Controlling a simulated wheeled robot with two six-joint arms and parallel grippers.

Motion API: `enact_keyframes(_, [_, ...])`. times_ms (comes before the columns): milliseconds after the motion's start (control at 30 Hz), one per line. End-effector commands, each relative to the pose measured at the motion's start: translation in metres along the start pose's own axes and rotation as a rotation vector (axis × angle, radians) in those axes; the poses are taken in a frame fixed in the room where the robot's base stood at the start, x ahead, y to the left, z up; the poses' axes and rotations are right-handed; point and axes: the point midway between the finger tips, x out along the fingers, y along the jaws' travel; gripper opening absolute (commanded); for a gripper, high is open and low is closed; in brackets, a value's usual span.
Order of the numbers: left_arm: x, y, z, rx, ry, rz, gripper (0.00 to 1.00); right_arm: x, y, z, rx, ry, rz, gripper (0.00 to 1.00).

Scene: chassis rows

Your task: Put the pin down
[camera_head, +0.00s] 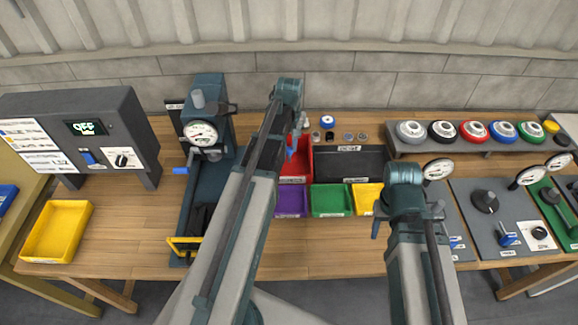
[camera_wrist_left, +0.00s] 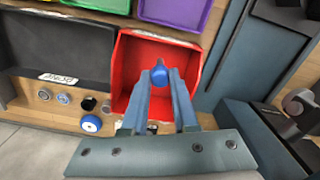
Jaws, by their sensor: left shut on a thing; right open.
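A blue pin (camera_wrist_left: 160,74) is between the fingertips of my left gripper (camera_wrist_left: 160,85) in the left wrist view, and the gripper is shut on it. Behind the pin in that view is the inside of a red bin (camera_wrist_left: 186,56). In the head view the red bin (camera_head: 296,169) is at the middle of the bench, partly hidden by my left arm, with my left gripper (camera_head: 294,143) at its back edge. Whether the pin touches the bin is unclear. My right gripper (camera_head: 408,212) is open and empty over the bench, right of the yellow bin.
Purple (camera_head: 290,202), green (camera_head: 331,200) and yellow (camera_head: 367,196) bins stand in front of a black tray labelled DONE (camera_head: 350,164). A gauge press (camera_head: 203,135) is left of my left arm. Several round parts lie behind the tray. Bench front is partly clear.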

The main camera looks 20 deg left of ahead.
Motion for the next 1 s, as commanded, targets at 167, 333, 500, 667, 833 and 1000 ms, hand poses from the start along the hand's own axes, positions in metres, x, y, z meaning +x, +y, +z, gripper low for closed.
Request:
enact_keyframes(167, [0.027,0.0,0.0,-0.001,0.0,0.0,0.0,0.027,-0.003,-0.002,0.001,0.0,0.0,0.5])
enact_keyframes(333, [0.053,0.0,0.0,-0.002,0.0,0.0,0.0,0.053,-0.005,-0.003,0.001,0.0,0.0,0.5])
enact_keyframes(500, [0.061,0.0,0.0,-0.002,0.0,0.0,0.0,0.061,-0.006,-0.004,0.001,0.0,0.0,0.5])
enact_keyframes(667, [0.062,0.0,0.0,-0.002,0.0,0.0,0.0,0.061,-0.006,-0.004,0.001,0.0,0.0,0.5])
enact_keyframes(833, [0.08,0.0,0.0,-0.002,0.0,0.0,0.0,0.079,-0.008,-0.005,0.001,0.0,0.0,0.5])
enact_keyframes(1000, [0.098,0.0,0.0,-0.002,0.0,0.0,0.0,0.097,-0.009,-0.006,0.001,0.0,0.0,0.5])
